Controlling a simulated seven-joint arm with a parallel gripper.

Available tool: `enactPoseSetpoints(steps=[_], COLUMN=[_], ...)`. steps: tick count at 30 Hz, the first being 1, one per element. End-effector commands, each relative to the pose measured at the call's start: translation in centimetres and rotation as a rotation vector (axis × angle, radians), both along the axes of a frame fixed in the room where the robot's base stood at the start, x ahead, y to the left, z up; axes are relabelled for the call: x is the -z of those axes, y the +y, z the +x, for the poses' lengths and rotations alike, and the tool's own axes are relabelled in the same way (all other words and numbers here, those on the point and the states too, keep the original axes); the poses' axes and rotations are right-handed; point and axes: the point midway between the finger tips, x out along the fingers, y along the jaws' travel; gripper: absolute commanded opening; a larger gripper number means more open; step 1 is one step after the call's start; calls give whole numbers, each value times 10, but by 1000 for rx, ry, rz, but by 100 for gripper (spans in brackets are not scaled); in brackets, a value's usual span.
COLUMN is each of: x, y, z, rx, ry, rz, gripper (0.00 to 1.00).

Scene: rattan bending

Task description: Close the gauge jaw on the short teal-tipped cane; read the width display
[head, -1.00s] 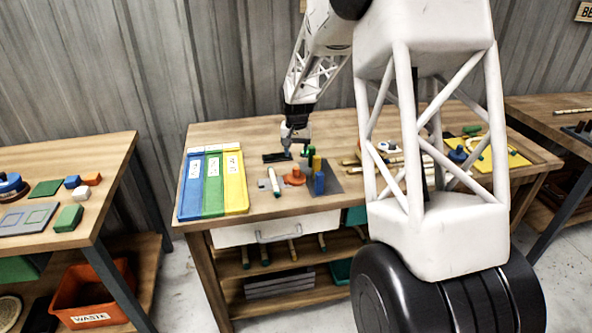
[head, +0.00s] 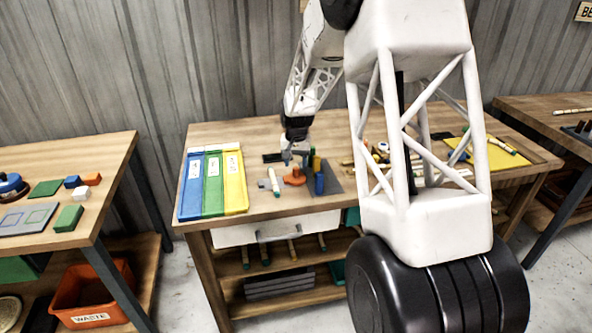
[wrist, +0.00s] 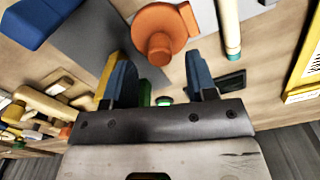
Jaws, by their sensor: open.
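The short pale cane (head: 274,182) lies on the middle bench; its teal tip (wrist: 232,52) shows in the wrist view. Beside it is an orange round part with a knob (head: 294,177), which looks like the gauge jaw; it also shows in the wrist view (wrist: 158,28). The cane and the orange part appear apart. My gripper (head: 296,160) is open and empty, just behind the orange part; in the wrist view its two blue fingers (wrist: 161,72) stand either side of the knob's line. A small dark panel (head: 272,157) lies to its left; no reading is legible.
A blue block (head: 320,184) and yellow block (head: 316,165) stand right of the orange part on a grey mat (head: 332,170). Blue, green and yellow trays (head: 213,200) lie at left. More canes lie to the right, partly hidden by my arm.

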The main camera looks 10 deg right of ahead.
Motion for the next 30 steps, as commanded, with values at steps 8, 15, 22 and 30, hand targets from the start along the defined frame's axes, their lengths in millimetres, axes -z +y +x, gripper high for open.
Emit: enactPoseSetpoints(steps=[8, 15, 22, 30], x=[29, 36, 35, 35], y=[0, 0, 0, 0], z=[0, 0, 0, 0], rx=[0, 0, 0, 0], ry=[1, 1, 1, 0], rz=[0, 0, 0, 0], gripper=[52, 52, 47, 9])
